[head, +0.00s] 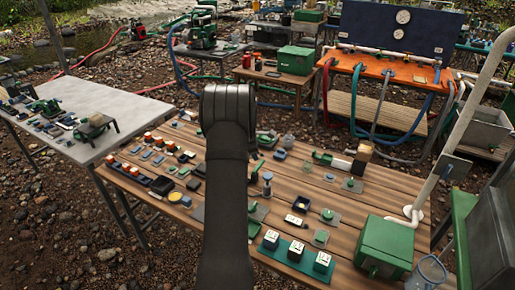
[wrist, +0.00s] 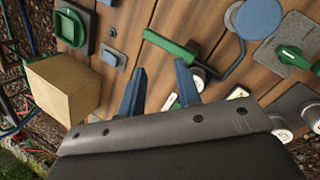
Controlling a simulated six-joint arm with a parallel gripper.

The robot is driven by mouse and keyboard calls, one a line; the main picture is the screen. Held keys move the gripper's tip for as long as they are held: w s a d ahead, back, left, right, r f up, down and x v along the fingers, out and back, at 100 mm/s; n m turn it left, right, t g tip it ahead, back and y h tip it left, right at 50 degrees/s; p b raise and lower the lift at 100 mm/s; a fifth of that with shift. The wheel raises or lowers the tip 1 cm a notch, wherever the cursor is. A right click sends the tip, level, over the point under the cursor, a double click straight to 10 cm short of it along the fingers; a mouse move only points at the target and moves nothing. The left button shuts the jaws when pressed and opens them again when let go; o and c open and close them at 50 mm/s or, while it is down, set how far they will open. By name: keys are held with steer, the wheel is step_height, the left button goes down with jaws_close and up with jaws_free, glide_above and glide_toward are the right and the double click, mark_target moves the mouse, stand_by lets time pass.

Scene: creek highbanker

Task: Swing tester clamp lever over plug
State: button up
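My gripper (wrist: 160,88) is open in the wrist view, its two blue fingers apart with nothing between them. Ahead of the fingers, a green bar (wrist: 170,42) lies over the wooden table, with a dark bent rod (wrist: 222,65) beside it running up towards a round blue disc (wrist: 260,18). A green handle on a grey plate (wrist: 290,56) is at the right. I cannot tell for sure which of these is the tester clamp lever or which is the plug. White-topped parts near the right finger are partly hidden. In the head view my arm hides the gripper.
A tan block (wrist: 65,85) stands left of my fingers. In the head view, a green box (head: 385,243) and a green tray (head: 279,256) with white cubes sit at the table's front right. Many small parts crowd the wooden table (head: 345,205). A grey table (head: 130,108) stands left.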

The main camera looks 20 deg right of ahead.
mark_target(258, 165)
steer(key=n, duration=0.4)
steer(key=shift+w+d+r+n, duration=0.15)
steer(key=shift+d+r+n, duration=0.15)
steer(key=shift+d, duration=0.1)
steer(key=shift+w+d+f+n+t+h, duration=0.1)
steer(key=shift+d+f+n+t+h, duration=0.1)
steer(key=shift+f+n, duration=1)
steer(key=shift+w+d+f+n+t+h, duration=0.15)
steer(key=shift+f+n, duration=0.65)
steer(key=shift+f, duration=0.8)
steer(key=shift+d+f+n+t+h, duration=0.15)
steer(key=shift+f+n+t, duration=0.1)
steer(key=shift+f+n, duration=0.95)
steer(key=shift+f, duration=0.2)
steer(key=shift+c, duration=0.4)
steer(key=shift+c, duration=1.1)
steer(key=shift+a, duration=0.1)
